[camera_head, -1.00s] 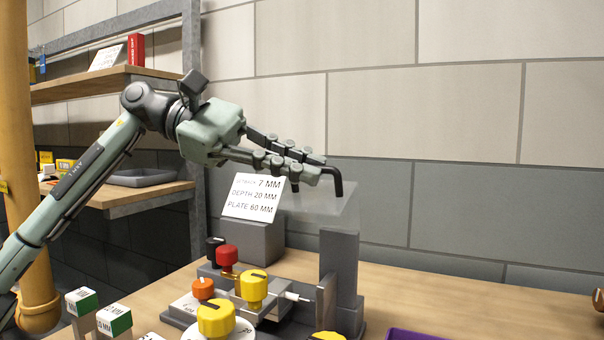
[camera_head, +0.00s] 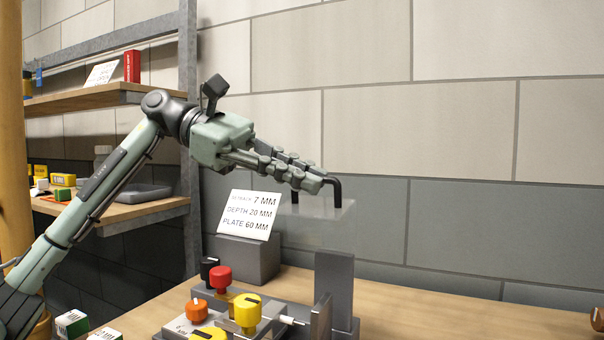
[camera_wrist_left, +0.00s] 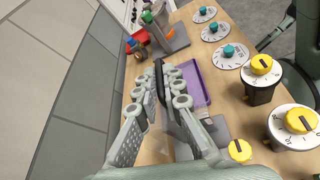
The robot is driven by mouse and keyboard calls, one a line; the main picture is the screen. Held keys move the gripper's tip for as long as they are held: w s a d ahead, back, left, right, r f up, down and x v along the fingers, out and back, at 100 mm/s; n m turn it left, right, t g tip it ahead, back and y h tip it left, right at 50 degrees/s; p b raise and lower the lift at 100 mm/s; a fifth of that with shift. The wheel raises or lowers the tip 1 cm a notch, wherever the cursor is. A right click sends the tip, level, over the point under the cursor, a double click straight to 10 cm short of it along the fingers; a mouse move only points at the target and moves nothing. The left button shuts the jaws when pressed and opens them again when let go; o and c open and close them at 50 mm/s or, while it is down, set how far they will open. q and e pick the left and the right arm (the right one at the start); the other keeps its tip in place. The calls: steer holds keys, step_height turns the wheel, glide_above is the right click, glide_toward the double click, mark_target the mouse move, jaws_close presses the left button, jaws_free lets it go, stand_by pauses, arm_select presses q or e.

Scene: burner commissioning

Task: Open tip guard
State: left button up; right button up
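The tip guard (camera_head: 318,226) is a clear, see-through cover with a black bar handle (camera_head: 336,186) on top, beside a grey upright block. My left gripper (camera_head: 312,178) reaches in from the left at the handle. In the left wrist view, its fingers (camera_wrist_left: 160,88) are closed in on both sides of the black handle (camera_wrist_left: 159,75). The fingers hide the middle of the handle in the head view. My right gripper is not in view.
Below stand a yellow knob (camera_head: 248,310), a red knob (camera_head: 220,276) and an orange knob (camera_head: 195,309). A sign (camera_head: 247,215) leans on a grey block behind. A purple tray (camera_wrist_left: 193,82) lies beyond the fingers.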

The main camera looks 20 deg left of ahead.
arm_select(q)
steer(key=o, duration=0.4)
steer(key=shift+w+f, duration=0.15)
steer(key=shift+f, duration=0.05)
steer(key=shift+o, duration=0.2)
steer(key=shift+r, duration=0.1)
steer(key=v, duration=1.2)
